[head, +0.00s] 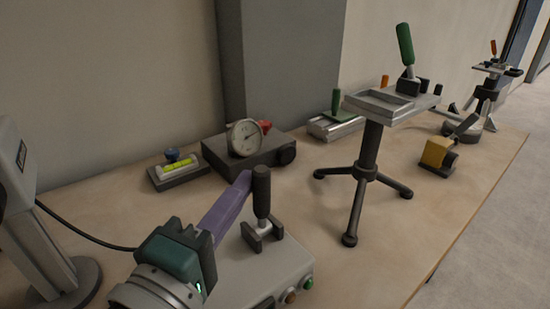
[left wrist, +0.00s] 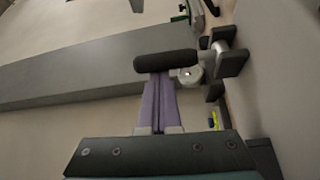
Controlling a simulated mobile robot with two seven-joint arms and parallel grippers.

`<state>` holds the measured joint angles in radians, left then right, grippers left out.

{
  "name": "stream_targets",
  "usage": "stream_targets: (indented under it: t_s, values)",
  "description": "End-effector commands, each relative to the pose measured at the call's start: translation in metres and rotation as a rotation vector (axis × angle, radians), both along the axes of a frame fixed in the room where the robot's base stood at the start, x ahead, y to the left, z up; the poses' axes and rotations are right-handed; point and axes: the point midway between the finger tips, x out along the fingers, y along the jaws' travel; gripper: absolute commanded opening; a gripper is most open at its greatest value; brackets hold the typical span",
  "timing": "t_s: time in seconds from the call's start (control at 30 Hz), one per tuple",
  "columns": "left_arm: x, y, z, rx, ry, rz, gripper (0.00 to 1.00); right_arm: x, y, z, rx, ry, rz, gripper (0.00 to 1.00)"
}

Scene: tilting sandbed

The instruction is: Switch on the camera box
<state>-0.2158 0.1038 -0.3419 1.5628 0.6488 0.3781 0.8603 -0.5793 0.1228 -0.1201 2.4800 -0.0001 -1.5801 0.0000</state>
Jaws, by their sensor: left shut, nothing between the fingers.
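A light grey box (head: 262,270), which I take to be the camera box, stands at the front of the table. It has brown and green buttons on its front edge. On its top stands an upright lever with a black handle (head: 262,192) in a dark fork bracket (head: 262,236). My left gripper (head: 243,180) has purple fingers, shut with nothing between them. Their tips are beside the handle in the head view. In the left wrist view the handle (left wrist: 166,62) crosses just past the fingertips (left wrist: 158,78); I cannot tell whether they touch. My right gripper is not in view.
A dark box with a round dial (head: 244,138) and a small level vial block (head: 178,168) stand behind. A black tripod stand (head: 368,160) with a green-handled lever stands to the right. A yellow block (head: 436,152) is farther right. A grey post (head: 42,235) stands left.

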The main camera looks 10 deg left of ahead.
Motion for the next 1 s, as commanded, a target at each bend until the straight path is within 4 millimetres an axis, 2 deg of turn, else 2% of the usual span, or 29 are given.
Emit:
stream_targets:
  t_s: [0.03,0.1,0.4,1.0]
  values:
    - [-0.002,-0.003,-0.005,0.031,-0.023,-0.003,0.0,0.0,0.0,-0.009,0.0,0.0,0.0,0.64]
    - [-0.005,-0.007,-0.005,0.074,-0.058,-0.003,0.0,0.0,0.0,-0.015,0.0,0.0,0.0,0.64]
    - [-0.013,-0.017,-0.005,0.219,-0.168,-0.003,0.0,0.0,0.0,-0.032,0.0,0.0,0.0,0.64]
    - [-0.016,-0.021,-0.004,0.289,-0.221,-0.002,0.0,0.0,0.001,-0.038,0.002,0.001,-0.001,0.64]
